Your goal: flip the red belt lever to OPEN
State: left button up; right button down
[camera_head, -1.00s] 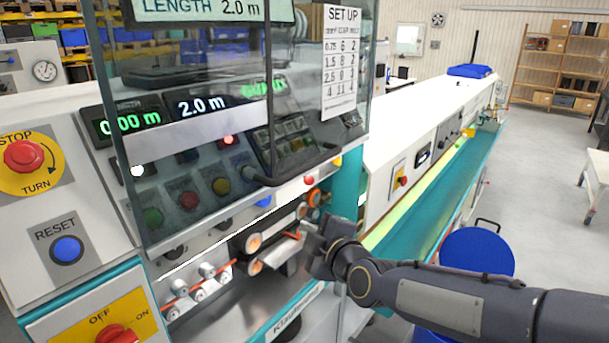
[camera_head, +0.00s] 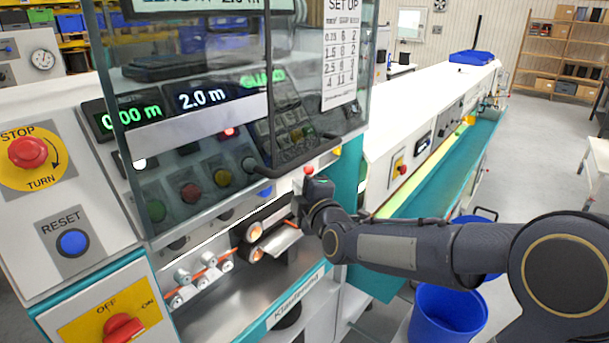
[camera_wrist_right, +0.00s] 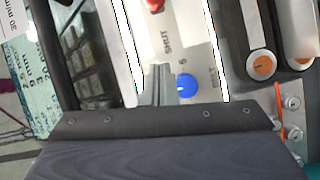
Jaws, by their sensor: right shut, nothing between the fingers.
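The red belt lever shows as a red knob (camera_head: 309,170) on the lower edge of the machine's front panel, right of the glass guard. In the right wrist view the red knob (camera_wrist_right: 155,4) is cut by the top edge, with the printed word SHUT near it. An OPEN label is not readable. My right gripper (camera_head: 312,188) is just below the red knob in the head view, partly hidden by its own wrist. In the wrist view its fingers (camera_wrist_right: 158,82) are closed together and empty, pointing toward the SHUT print. I cannot tell whether they touch the lever.
A blue knob (camera_wrist_right: 187,87) is close beside my fingers. The glass guard (camera_head: 200,130) with its black handle hangs left of my gripper. Rollers with orange cable (camera_head: 203,265) lie below. A blue bin (camera_head: 447,312) stands on the floor under my arm.

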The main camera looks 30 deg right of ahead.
aim_at(309, 170)
jog(key=w+d+f+p, duration=0.1)
jog(key=w+d+p, duration=0.1)
jog(key=w+d, duration=0.2)
jog(key=shift+w+d, duration=0.2)
jog(key=shift+w, duration=0.7)
